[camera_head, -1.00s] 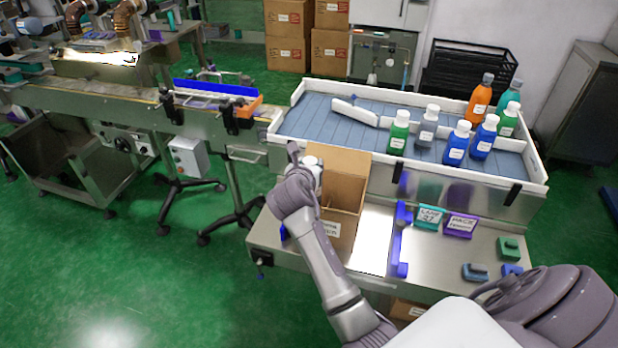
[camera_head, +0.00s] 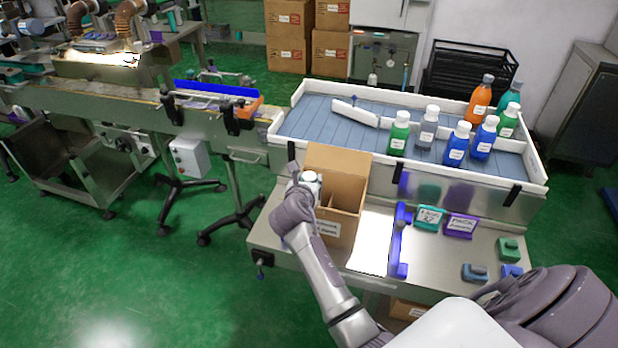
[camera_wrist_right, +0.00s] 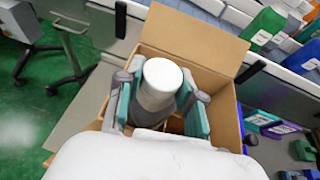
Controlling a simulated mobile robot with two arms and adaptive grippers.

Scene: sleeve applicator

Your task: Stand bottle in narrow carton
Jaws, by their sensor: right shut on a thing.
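The narrow carton (camera_head: 345,192) is brown, open at the top, and stands on the steel bench; its back flap is raised. My right gripper (camera_head: 306,178) is at the carton's left side, shut on a bottle with a white cap (camera_head: 309,177). In the right wrist view the bottle (camera_wrist_right: 157,92) is grey below its white cap and sits between the two fingers (camera_wrist_right: 160,105), with the carton (camera_wrist_right: 222,110) around and behind it. The bottle's lower part is hidden, so I cannot tell whether it touches the carton floor. My left gripper is not in view.
A white-walled tray (camera_head: 295,100) behind the carton holds several bottles, among them a green one (camera_head: 399,133) and an orange one (camera_head: 479,98). A blue rail (camera_head: 401,240) and small labelled blocks (camera_head: 461,225) are to the carton's right on the bench.

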